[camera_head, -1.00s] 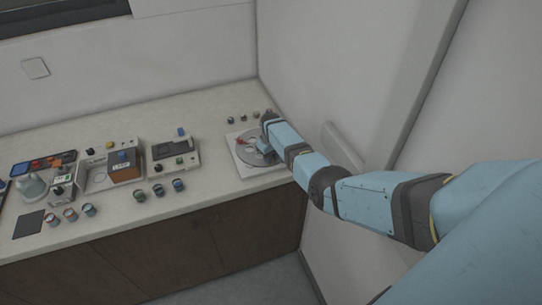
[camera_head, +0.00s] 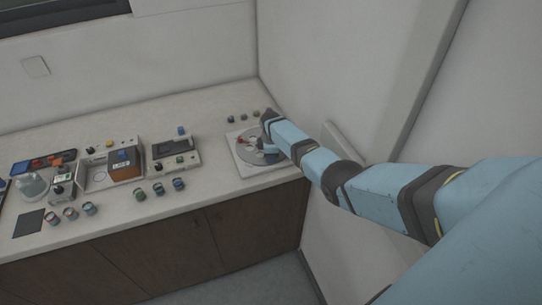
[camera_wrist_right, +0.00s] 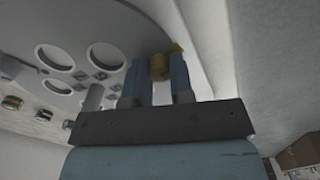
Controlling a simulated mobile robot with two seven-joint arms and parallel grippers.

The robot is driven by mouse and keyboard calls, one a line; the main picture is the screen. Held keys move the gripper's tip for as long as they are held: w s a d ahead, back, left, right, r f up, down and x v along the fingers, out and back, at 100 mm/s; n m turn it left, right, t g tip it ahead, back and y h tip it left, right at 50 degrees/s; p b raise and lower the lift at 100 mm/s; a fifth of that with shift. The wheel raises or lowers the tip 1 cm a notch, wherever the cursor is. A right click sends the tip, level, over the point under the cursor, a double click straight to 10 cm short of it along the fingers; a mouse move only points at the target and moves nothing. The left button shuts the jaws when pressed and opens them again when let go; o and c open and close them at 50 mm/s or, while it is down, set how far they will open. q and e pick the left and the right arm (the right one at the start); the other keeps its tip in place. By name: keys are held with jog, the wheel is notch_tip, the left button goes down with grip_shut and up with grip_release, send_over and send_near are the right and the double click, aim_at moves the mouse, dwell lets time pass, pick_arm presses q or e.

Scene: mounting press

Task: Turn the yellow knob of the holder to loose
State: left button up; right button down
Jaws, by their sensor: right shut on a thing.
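The holder (camera_head: 245,154) is a round grey disc on a white square base at the right end of the counter in the head view. In the right wrist view the disc (camera_wrist_right: 75,45) shows several round holes. The yellow knob (camera_wrist_right: 159,66) sits at the disc's edge, between the two blue fingers of my right gripper (camera_wrist_right: 159,75), which is shut on it. In the head view my right gripper (camera_head: 267,145) is over the right side of the holder, and the knob is hidden there. My left gripper is not in view.
Several small knobs or jars (camera_head: 243,117) stand behind the holder. A machine with a dark top (camera_head: 172,148) and several small cups (camera_head: 158,189) are to its left. The wall (camera_head: 330,80) rises close on the right.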

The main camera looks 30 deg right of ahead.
jog(key=n, duration=0.4)
jog(key=shift+n, duration=0.3)
jog(key=n+b, duration=0.1)
jog(key=n, duration=0.2)
jog(key=shift+n, duration=0.4)
jog(key=n, duration=0.2)
jog(key=shift+n+b, duration=0.3)
jog(key=shift+b, duration=0.05)
jog(key=n, duration=0.2)
jog(key=shift+n+b, duration=0.3)
jog(key=shift+b, duration=0.1)
jog(key=shift+n, duration=0.8)
